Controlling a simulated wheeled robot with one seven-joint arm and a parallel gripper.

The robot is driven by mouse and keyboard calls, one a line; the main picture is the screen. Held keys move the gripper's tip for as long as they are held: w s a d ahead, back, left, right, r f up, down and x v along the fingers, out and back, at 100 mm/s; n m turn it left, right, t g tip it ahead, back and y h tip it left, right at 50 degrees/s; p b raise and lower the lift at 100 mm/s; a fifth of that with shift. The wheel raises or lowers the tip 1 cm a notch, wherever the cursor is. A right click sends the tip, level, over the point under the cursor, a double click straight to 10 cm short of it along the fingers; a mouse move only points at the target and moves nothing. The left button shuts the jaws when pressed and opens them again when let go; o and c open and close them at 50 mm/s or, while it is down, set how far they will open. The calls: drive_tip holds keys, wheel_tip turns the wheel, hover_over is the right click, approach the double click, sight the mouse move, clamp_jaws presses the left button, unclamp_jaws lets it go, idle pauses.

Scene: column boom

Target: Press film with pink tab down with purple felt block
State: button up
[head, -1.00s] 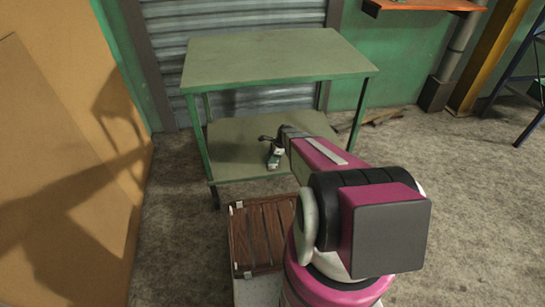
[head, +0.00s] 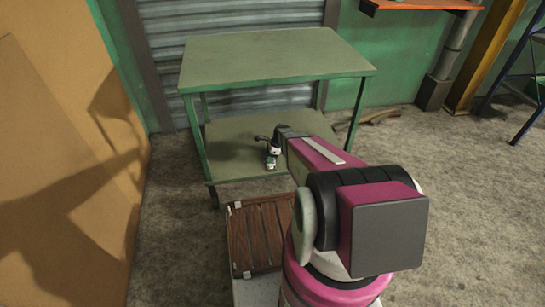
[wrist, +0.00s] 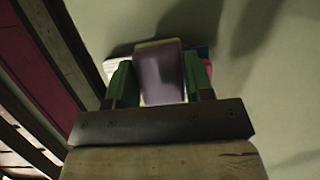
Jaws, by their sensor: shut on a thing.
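My gripper (wrist: 160,85) has two green fingers, shut on the purple felt block (wrist: 160,72), which looks grey-purple in the dim light. In the head view my gripper (head: 272,160) is small, over the lower shelf (head: 232,150) of the green cart, and the block cannot be made out there.
The cart's upper top (head: 275,60) is bare and overhangs the lower shelf. Its legs stand at the corners. A brown slatted tray (head: 258,235) lies in front of the cart. A tan board (head: 65,160) stands at the left. The floor at the right is mostly clear.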

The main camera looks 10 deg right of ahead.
drive_tip(key=shift+a+f, duration=0.15)
drive_tip(key=shift+a, duration=0.5)
drive_tip(key=shift+s+d, duration=0.15)
drive_tip(key=shift+d, duration=2.05)
drive_tip(key=shift+w+a+r, duration=0.1)
drive_tip(key=shift+a, duration=1)
drive_tip(key=shift+w+a+r, duration=0.1)
drive_tip(key=shift+a, duration=1)
drive_tip(key=shift+r, duration=0.1)
drive_tip(key=shift+r, duration=2.9)
drive_tip(key=shift+r, duration=1.5)
